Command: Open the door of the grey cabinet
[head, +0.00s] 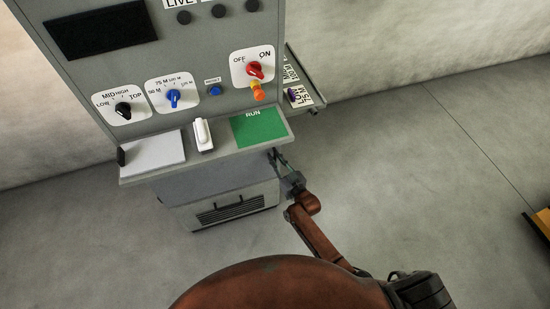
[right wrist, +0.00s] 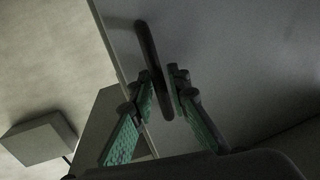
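The grey cabinet (head: 215,185) stands below a control panel, with a ledge over it and a slatted vent low on its front. My right gripper (head: 277,158) reaches in under the right end of the ledge, at the cabinet's right side. In the right wrist view its two green-padded fingers (right wrist: 163,88) stand apart on either side of a dark bar handle (right wrist: 148,45) on a grey panel (right wrist: 235,50). The bar lies between the fingertips, close to the left one; a gap shows at the right one. The panel looks closed. My left gripper is out of view.
The control panel (head: 205,55) carries knobs, a red switch (head: 255,70) and labels. A white lever (head: 203,134) and a green RUN plate (head: 258,127) are on the ledge. Grey floor (head: 400,150) to the right is open, with a yellow-edged item (head: 540,222) at the far right.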

